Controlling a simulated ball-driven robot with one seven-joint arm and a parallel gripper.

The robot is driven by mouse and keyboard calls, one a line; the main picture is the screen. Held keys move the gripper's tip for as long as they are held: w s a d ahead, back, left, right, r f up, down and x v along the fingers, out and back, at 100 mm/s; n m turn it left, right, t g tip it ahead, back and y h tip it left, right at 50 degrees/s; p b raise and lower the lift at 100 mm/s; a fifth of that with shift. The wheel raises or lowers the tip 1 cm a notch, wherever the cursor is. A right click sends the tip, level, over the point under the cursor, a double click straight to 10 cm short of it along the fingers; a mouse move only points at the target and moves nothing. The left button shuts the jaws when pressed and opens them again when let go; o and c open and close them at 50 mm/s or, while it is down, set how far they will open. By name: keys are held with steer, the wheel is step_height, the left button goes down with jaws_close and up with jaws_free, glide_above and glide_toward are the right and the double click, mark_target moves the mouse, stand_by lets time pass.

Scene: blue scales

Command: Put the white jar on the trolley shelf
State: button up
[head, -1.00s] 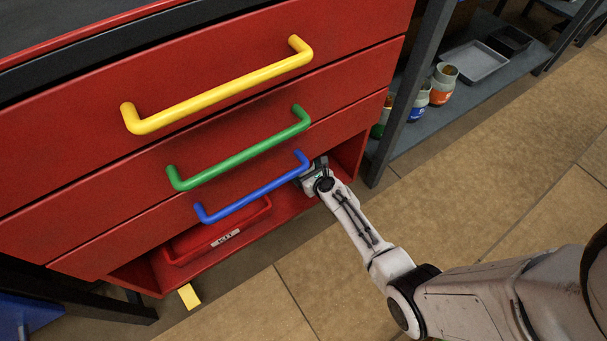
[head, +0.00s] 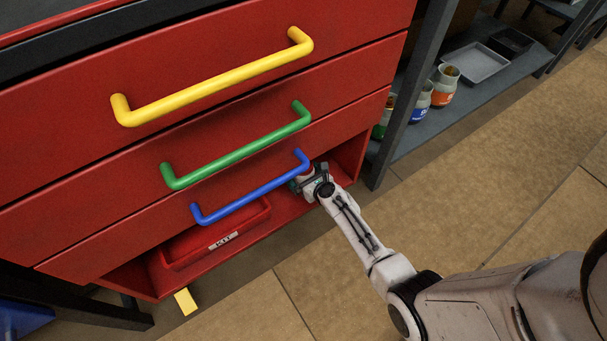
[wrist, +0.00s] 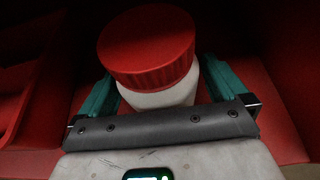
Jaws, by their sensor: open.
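The white jar (wrist: 160,97) with a ribbed red lid (wrist: 147,47) is upright on a red surface in the wrist view. My gripper (wrist: 158,88) is open, with one teal finger on each side of the jar. I cannot tell whether a finger touches it. In the head view my gripper (head: 305,182) reaches into the right end of the open bottom shelf (head: 283,212) of the red trolley, beside the blue handle's right end. The jar cannot be made out in the head view.
A red bin labelled KIT (head: 200,248) sits left on the same shelf. Yellow (head: 215,80), green (head: 237,150) and blue (head: 250,197) handles project above. A grey rack (head: 455,105) with jars and trays stands to the right. The floor in front is mostly clear.

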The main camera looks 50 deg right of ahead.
steer(key=shift+r, duration=0.15)
steer(key=p+v, duration=0.5)
steer(key=v, duration=0.7)
steer(key=s+a+r+n+g+y, duration=0.1)
steer(key=a+r+n+g+y, duration=0.2)
steer(key=a+n, duration=0.65)
steer(key=s+a+r+n+g+y, duration=0.25)
steer(key=a+n+y, duration=0.2)
steer(key=n, duration=0.95)
steer(key=s+d+r+n+g+h, duration=0.2)
steer(key=s+r+n+g+h, duration=0.2)
steer(key=s+r+n, duration=0.6)
steer(key=s+n+g, duration=0.2)
steer(key=n, duration=0.3)
steer(key=shift+s+d, duration=0.15)
steer(key=shift+s, duration=0.1)
steer(key=shift+g, duration=0.25)
step_height(320, 180, up, 34)
steer(key=p, duration=3.4)
